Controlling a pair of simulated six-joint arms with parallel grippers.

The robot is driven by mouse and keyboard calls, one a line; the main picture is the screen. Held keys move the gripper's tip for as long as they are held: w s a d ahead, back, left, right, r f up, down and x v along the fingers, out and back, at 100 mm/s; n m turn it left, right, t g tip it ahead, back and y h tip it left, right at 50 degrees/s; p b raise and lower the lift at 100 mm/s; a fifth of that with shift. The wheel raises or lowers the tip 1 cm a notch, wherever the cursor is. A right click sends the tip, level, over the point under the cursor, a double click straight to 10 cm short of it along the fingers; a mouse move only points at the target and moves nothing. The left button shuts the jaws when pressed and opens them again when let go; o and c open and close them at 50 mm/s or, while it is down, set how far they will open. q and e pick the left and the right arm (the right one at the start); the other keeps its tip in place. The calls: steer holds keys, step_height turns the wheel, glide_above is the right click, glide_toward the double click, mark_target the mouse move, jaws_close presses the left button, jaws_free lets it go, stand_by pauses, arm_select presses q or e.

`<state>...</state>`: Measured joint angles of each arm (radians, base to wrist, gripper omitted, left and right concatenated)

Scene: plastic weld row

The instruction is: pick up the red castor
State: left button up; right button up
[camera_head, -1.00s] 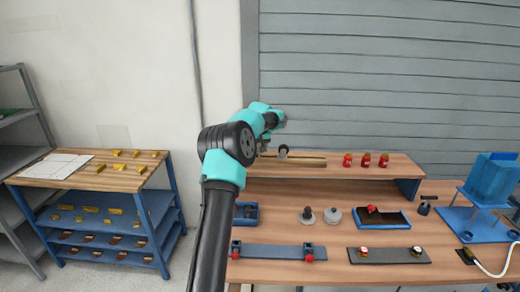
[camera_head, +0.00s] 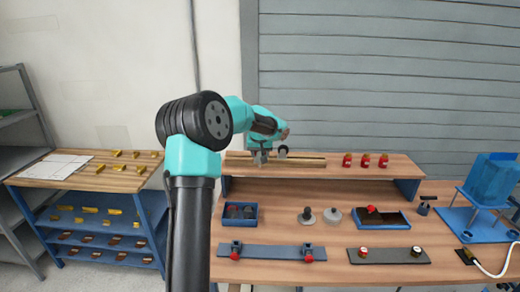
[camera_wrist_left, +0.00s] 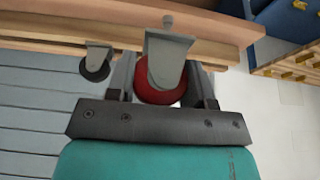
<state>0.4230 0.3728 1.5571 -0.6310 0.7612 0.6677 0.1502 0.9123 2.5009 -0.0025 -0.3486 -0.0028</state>
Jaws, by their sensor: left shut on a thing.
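The red castor (camera_wrist_left: 158,90) has a red wheel and a grey metal bracket, and it shows in the left wrist view. My left gripper (camera_wrist_left: 163,74) is shut on it, with one finger on each side of the wheel. The castor's bracket lies against the wooden rail (camera_wrist_left: 105,25), and I cannot tell whether it is clear of it. In the head view my left gripper (camera_head: 261,159) is at the left end of the raised shelf; the red wheel is hidden there. A castor with a black wheel (camera_wrist_left: 95,68) hangs on the rail beside it and also shows in the head view (camera_head: 283,152).
Below are a blue bin (camera_head: 240,211), a blue tray (camera_head: 384,220) and two fixture plates (camera_head: 275,252). A side table (camera_head: 75,180) with yellow parts stands left.

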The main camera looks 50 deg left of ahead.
arm_select(q)
steer(key=s+d, duration=0.3)
steer(key=shift+s+d+r, duration=0.15)
steer(key=shift+d+r, duration=0.1)
steer(key=shift+d, duration=0.1)
stand_by(0.4)
